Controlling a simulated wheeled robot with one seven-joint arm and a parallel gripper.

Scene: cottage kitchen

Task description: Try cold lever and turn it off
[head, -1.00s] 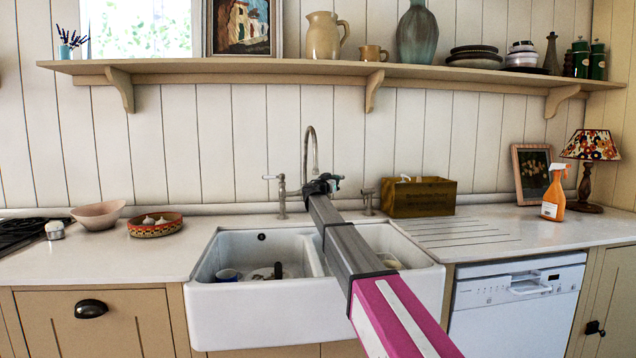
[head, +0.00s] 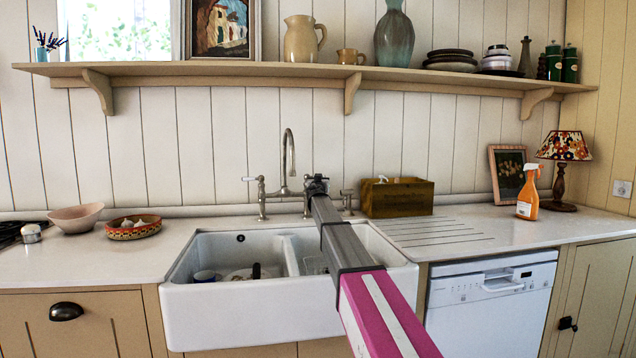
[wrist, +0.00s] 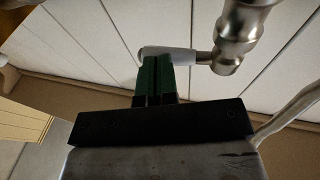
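The metal tap (head: 289,150) with a tall curved spout stands behind the sink. Its left lever (head: 250,179) has a white handle pointing left. My gripper (head: 317,182) is at the tap's right side in the head view and hides most of the right lever there. In the wrist view, a white lever handle (wrist: 182,55) extends left from a metal valve (wrist: 240,38). My gripper's green fingers (wrist: 155,75) are close together, with their tips at the handle and overlapping it in view. Whether they touch it cannot be told. No water is visible.
A white double sink (head: 255,308) holds dishes below my arm. A metal fitting (head: 347,200) and a wooden box (head: 398,197) stand right of my gripper. A shelf (head: 300,73) runs above. The ribbed drainer (head: 440,230) is clear.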

